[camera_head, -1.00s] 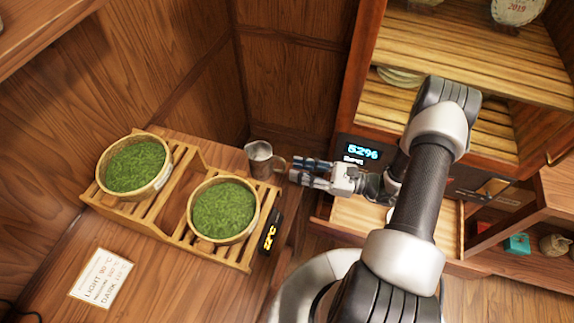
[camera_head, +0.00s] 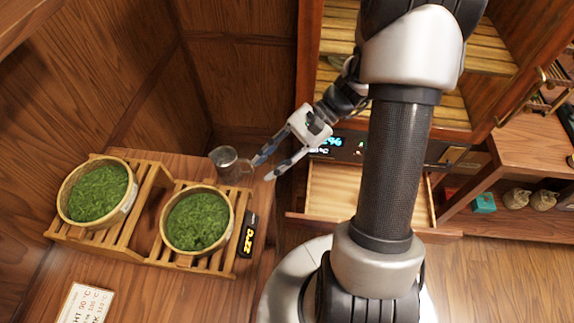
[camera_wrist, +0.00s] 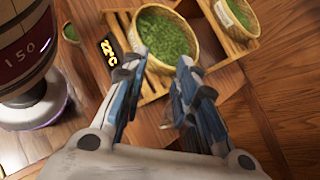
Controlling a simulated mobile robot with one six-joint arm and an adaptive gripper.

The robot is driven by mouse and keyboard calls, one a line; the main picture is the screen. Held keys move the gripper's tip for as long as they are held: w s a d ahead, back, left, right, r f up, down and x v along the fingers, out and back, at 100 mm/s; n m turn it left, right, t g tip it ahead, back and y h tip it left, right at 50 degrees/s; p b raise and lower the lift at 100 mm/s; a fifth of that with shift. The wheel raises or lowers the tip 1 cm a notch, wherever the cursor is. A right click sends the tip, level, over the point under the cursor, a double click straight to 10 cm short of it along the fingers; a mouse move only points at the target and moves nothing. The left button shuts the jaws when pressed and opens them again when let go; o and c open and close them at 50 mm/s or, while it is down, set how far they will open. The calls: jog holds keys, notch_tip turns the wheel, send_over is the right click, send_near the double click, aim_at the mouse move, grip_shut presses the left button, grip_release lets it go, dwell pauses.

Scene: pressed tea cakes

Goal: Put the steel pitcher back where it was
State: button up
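The steel pitcher (camera_head: 226,163) stands upright on the wooden counter at the back right corner of the slatted rack. Its handle is on its right side, toward my gripper. My gripper (camera_head: 262,170) is open and empty, with its fingers spread and pointing down and left. In the head view the fingertips show just right of the pitcher's handle; I cannot tell how far above it they are. In the wrist view both fingers of my gripper (camera_wrist: 157,78) are apart with nothing held between them.
Two baskets of green leaves (camera_head: 97,193) (camera_head: 197,221) sit on the slatted rack (camera_head: 150,207). A small black display (camera_head: 248,236) is beside the right basket. A pale open drawer (camera_head: 331,190) lies right of the counter. A large round body marked 150 (camera_wrist: 25,50) fills the wrist view's left edge.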

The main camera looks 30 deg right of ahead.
jog(key=s+a+r+n+t+h, duration=0.2)
jog(key=s+r+n+t+h, duration=0.3)
jog(key=s+r+n+h, duration=0.6)
jog(key=shift+s+r+n+h, duration=0.35)
jog(key=shift+r+n, duration=0.65)
jog(key=shift+r, duration=0.9)
jog(key=shift+w, duration=0.1)
jog(key=shift+d, duration=0.15)
